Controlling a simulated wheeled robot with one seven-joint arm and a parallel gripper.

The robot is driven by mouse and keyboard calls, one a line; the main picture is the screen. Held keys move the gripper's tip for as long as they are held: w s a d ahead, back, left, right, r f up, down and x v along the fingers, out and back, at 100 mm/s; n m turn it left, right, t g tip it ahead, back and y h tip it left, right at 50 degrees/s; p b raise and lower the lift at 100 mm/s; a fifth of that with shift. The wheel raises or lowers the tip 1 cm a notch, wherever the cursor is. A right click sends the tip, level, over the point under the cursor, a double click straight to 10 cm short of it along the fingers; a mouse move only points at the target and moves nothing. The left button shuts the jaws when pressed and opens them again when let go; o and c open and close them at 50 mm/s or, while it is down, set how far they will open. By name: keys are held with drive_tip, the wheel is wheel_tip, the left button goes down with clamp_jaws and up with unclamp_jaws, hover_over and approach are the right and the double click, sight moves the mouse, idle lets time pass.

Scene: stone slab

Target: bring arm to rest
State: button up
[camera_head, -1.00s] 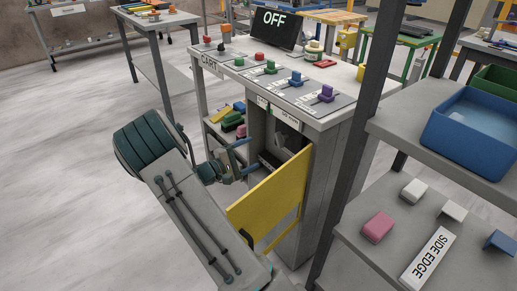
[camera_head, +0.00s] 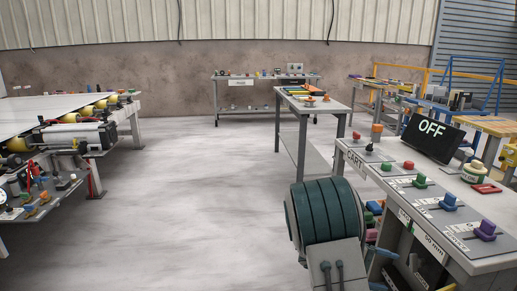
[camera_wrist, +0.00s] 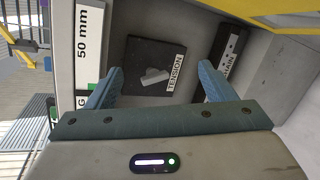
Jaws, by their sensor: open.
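My gripper (camera_wrist: 160,84) is open and empty in the wrist view, its two blue fingers apart. It faces the inside of the grey console's cabinet. A black plate (camera_wrist: 155,70) marked TENSION, with a small grey handle (camera_wrist: 155,77), shows between and beyond the fingertips; I cannot tell whether anything touches. In the head view my arm stands at the lower right, beside the console (camera_head: 480,268), and hides most of the gripper.
A dark strip (camera_wrist: 229,50) with a partly hidden label lies right of the plate. A yellow panel edge (camera_wrist: 285,5) is at the top of the wrist view. The console top carries coloured switches and an OFF screen (camera_head: 431,134). Open floor (camera_head: 200,190) lies to the left.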

drive_tip(key=s+a+r+m+t+y+p, duration=0.1)
drive_tip(key=s+a+r+t+y+p, duration=0.1)
drive_tip(key=s+a+r+y+p, duration=0.5)
drive_tip(key=s+a+r+m+t+y+p, duration=0.2)
drive_tip(key=s+a+r+y+p, duration=0.5)
drive_tip(key=s+a+r, duration=0.6)
wheel_tip(320, 180, up, 6)
drive_tip(key=shift+r+y+p, duration=0.25)
drive_tip(key=shift+y+p, duration=0.15)
drive_tip(key=shift+p, duration=0.8)
drive_tip(key=shift+a, duration=0.1)
